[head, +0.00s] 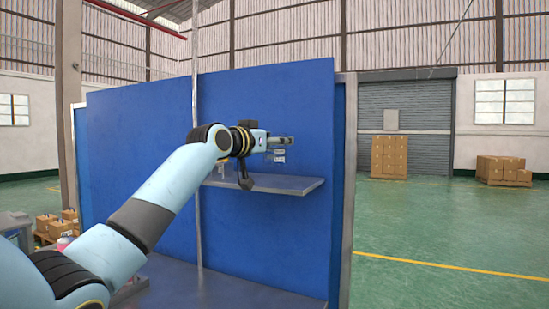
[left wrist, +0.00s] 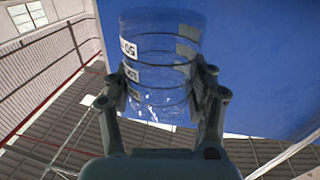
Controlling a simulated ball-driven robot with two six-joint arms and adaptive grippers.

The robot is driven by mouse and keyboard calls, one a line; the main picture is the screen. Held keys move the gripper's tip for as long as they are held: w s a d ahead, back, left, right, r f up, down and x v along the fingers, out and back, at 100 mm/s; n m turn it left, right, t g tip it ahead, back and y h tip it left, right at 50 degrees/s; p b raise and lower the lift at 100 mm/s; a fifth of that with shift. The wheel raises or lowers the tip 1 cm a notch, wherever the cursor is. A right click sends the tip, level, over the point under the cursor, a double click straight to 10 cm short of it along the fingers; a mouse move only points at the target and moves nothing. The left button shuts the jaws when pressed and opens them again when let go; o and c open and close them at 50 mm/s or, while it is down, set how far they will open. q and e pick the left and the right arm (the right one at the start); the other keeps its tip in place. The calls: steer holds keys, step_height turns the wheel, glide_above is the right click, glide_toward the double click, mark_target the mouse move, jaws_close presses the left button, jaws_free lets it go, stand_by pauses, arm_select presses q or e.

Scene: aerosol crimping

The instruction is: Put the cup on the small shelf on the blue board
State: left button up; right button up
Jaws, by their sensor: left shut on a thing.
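My left gripper (head: 283,142) is shut on a clear cup and holds it in front of the blue board (head: 140,130), above the small grey shelf (head: 290,185). In the head view the cup is hard to make out; only its pale labels (head: 279,155) show just below the fingers, apart from the shelf top. In the left wrist view the see-through cup (left wrist: 160,60) with black-on-white labels sits between the two fingertips of the gripper (left wrist: 165,90). My right gripper is not in view.
A vertical pole (head: 196,110) stands in front of the board, left of the gripper. The shelf's right part is bare. Cardboard boxes (head: 389,156) stand far back right.

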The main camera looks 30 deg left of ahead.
mark_target(269, 158)
arm_select(q)
step_height(269, 158, down, 4)
stand_by(0.4)
steer(key=shift+f, duration=0.2)
steer(key=o, duration=1.4)
steer(key=shift+c, duration=0.2)
steer(key=shift+r, duration=0.15)
